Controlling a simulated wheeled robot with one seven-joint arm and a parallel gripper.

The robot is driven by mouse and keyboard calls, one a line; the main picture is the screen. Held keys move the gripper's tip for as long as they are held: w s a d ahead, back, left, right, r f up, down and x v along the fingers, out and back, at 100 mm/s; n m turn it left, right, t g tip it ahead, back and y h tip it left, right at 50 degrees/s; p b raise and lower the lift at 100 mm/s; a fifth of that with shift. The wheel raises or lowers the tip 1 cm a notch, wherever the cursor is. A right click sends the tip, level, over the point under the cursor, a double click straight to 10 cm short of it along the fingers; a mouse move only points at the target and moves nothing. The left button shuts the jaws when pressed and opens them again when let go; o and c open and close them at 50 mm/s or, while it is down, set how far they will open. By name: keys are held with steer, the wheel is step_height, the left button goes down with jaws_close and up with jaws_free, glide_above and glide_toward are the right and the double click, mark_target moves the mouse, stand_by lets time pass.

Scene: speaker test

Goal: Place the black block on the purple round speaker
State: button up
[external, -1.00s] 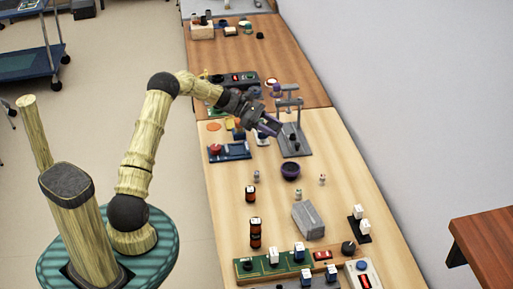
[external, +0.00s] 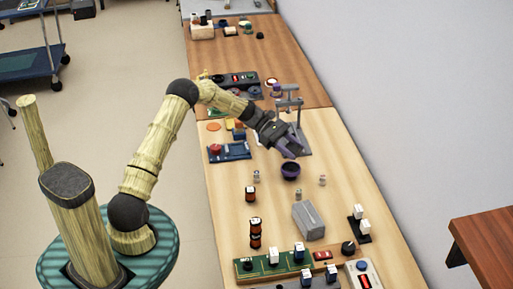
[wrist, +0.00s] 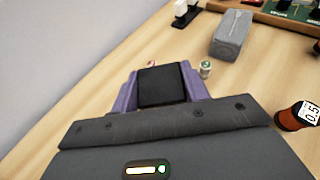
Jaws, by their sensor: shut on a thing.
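My gripper (external: 293,149) is shut on the black block (wrist: 163,85), which sits between its two purple fingers in the wrist view. In the external view the block is too small and dark to make out apart from the gripper. A dark purple round thing (external: 290,171), which looks like the purple round speaker, stands on the light wooden table. The gripper appears just above and behind it in the external view, with its fingers angled down. The round thing does not show in the wrist view.
A grey box (external: 310,221) lies nearer the camera on the table (external: 225,230). Small pale items (external: 257,176) and (external: 322,180) flank the round thing. Orange-black cylinders (external: 255,233) stand at left. A grey stand (external: 303,139) is behind the gripper.

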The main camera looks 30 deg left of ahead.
mark_target(291, 167)
steer(key=shift+f, duration=0.9)
steer(key=shift+f, duration=1.85)
steer(key=shift+f, duration=0.1)
steer(key=o, duration=1)
steer(key=shift+o, duration=0.2)
